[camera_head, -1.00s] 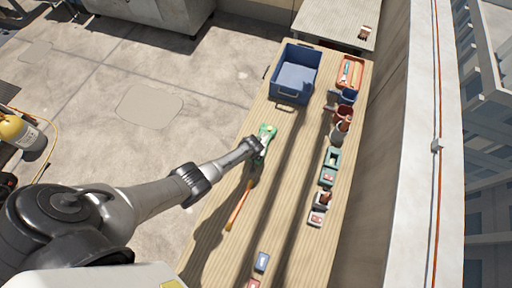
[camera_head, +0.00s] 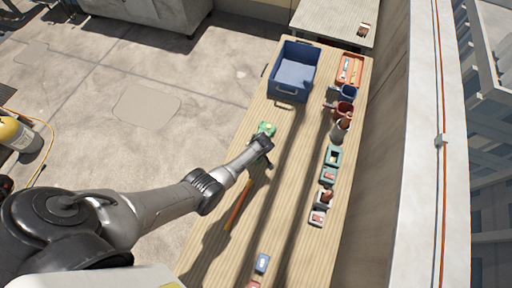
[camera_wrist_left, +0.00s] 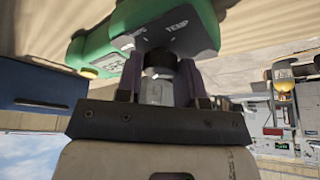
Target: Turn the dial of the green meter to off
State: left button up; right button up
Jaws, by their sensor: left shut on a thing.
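The green meter (camera_head: 266,128) lies on the long wooden table, partly covered by the end of my left arm. In the left wrist view the meter's green body (camera_wrist_left: 90,46) and dark face fill the top, with the word "TEMP" and another partly hidden word. Its dark round dial (camera_wrist_left: 160,62) sits between the fingers of my left gripper (camera_wrist_left: 158,82), which is shut on it. In the head view my left gripper (camera_head: 262,142) is at the meter's near part. The dial's pointer is hidden, so its setting cannot be read. My right gripper is in no view.
A hammer with an orange handle (camera_head: 238,204) lies just nearer than the meter. A blue crate (camera_head: 289,92) stands at the far end, beside a red tray (camera_head: 359,66). Cups and small devices line the right edge. A small blue item (camera_head: 262,262) lies at the near end.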

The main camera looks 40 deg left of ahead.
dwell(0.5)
pick_arm(q)
jog(key=o, duration=0.9)
jog(key=shift+o, duration=0.2)
jog(key=shift+r, duration=0.1)
jog(key=shift+d+r, duration=0.15)
jog(key=shift+r, duration=0.1)
jog(key=p+v, duration=0.3)
jog(key=v, duration=1)
jog(key=shift+p, duration=0.3)
